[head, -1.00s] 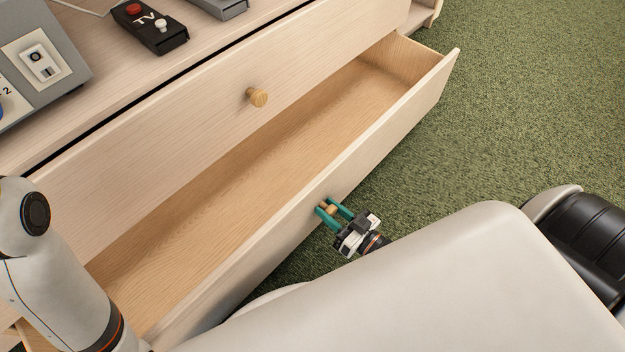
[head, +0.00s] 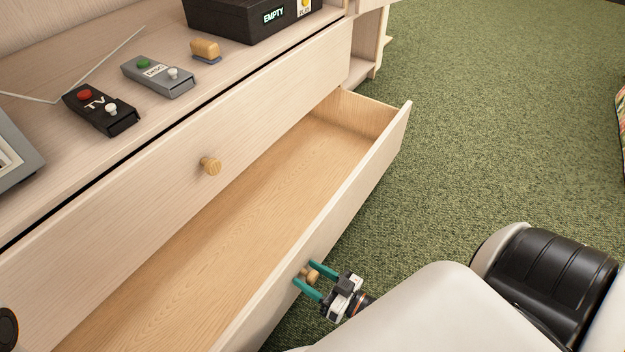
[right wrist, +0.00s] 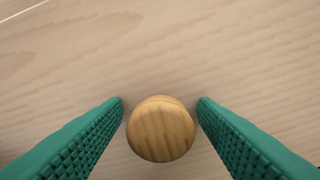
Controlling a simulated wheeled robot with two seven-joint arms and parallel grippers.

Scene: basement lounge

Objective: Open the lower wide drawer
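The lower wide drawer (head: 372,163) of the pale wood cabinet is pulled out, and its bare wooden inside shows in the head view. Its round wooden knob (head: 311,275) is on the outer face of the front panel. My right gripper (head: 304,272) is at this knob, with one teal finger on each side. In the right wrist view the knob (right wrist: 161,129) stands between the two fingers with a gap on both sides, so the gripper is open around it. My left gripper is out of view; only a bit of my left arm shows at the left edge.
The upper drawer is shut, with its own knob (head: 210,166).

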